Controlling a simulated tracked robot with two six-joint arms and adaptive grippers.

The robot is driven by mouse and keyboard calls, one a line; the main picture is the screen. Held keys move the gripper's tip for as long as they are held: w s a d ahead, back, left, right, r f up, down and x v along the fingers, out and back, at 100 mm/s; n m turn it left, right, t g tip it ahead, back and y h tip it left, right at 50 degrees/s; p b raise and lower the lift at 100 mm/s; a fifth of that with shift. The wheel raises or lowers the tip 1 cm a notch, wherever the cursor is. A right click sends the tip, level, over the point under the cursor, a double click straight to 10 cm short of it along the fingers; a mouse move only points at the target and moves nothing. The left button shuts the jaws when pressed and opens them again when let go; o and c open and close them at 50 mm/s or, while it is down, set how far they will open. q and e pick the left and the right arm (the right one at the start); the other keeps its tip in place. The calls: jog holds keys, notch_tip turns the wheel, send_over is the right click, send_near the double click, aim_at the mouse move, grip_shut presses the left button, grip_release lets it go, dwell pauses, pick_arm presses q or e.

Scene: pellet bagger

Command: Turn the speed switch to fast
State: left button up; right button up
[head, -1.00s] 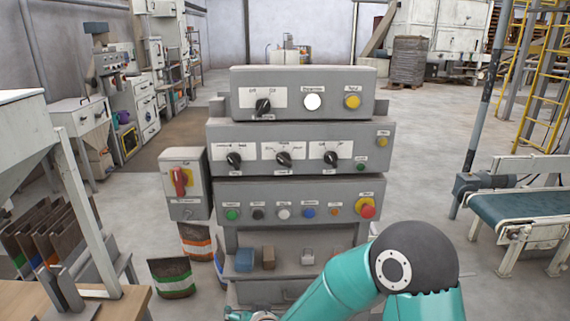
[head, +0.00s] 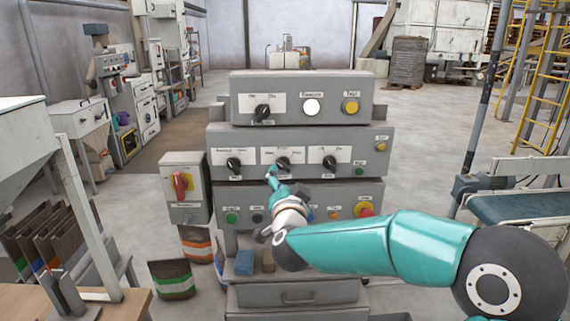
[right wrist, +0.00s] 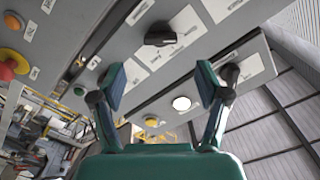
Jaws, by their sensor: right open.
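The middle panel (head: 222,142) carries three black rotary knobs: a left knob (head: 233,164), a middle knob (head: 283,163) and a right knob (head: 330,162). Their labels are too small to read, so I cannot tell which is the speed switch. My right gripper (head: 271,173) is just in front of the panel, at the lower left of the middle knob. In the right wrist view, a black knob (right wrist: 160,35) lies beyond the open, empty fingers (right wrist: 162,85), between their directions and apart from them. My left gripper is out of view.
The top panel (head: 335,86) has another black knob (head: 262,113), a white lamp (head: 311,106) and a yellow button (head: 350,106). The lower panel has several buttons and a red emergency stop (head: 364,209). A red-handled switch box (head: 184,200) stands at the left.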

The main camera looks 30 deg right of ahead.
aim_at(284, 166)
jog(key=p+x, duration=0.2)
jog(key=x, duration=0.6)
jog(key=shift+w, duration=0.1)
